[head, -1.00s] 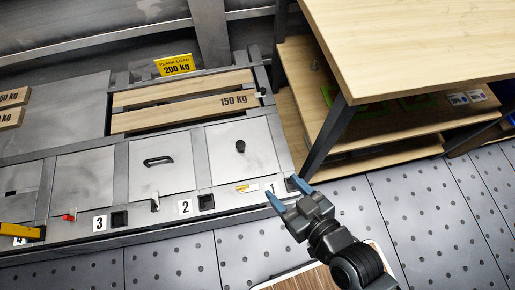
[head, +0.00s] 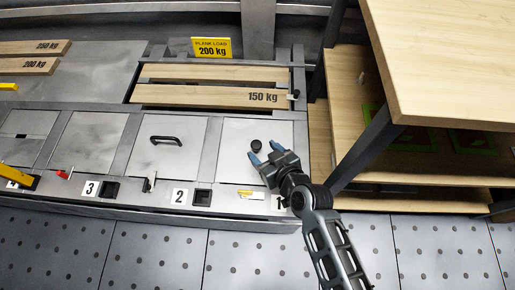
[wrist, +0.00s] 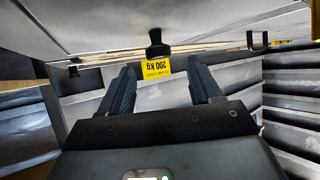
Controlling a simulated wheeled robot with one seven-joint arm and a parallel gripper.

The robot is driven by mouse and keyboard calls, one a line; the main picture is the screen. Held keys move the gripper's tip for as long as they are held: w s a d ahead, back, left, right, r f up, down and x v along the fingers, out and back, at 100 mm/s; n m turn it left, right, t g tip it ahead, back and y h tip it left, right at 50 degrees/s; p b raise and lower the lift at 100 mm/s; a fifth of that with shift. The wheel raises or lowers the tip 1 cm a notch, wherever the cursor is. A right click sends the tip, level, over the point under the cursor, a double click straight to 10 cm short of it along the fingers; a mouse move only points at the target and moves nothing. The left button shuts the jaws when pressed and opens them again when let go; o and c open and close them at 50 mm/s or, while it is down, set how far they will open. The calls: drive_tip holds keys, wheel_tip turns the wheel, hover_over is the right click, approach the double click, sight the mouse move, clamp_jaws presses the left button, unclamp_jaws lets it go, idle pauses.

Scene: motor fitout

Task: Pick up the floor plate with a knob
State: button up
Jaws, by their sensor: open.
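The floor plate with a knob (head: 235,165) is a grey square panel lying flat in the metal frame, at the right end of the row by the number 1. Its black knob (head: 256,145) stands up from the plate. In the wrist view the knob (wrist: 158,44) shows ahead of the fingers, roughly centred between them. My gripper (head: 263,152) is open and empty, with its blue fingertips close to the knob. I cannot tell whether a fingertip touches it. The gripper hides the plate's right part.
A plate with a black bar handle (head: 166,140) lies to the left, by number 2. Wooden planks (head: 210,96) and a yellow 200 kg sign (head: 212,47) are behind. A wooden shelf unit (head: 440,60) stands at the right. The dotted floor (head: 150,250) in front is clear.

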sight(256, 144)
drive_tip(key=x, duration=0.4)
drive_tip(key=shift+b, duration=0.3)
clamp_jaws()
idle(0.3)
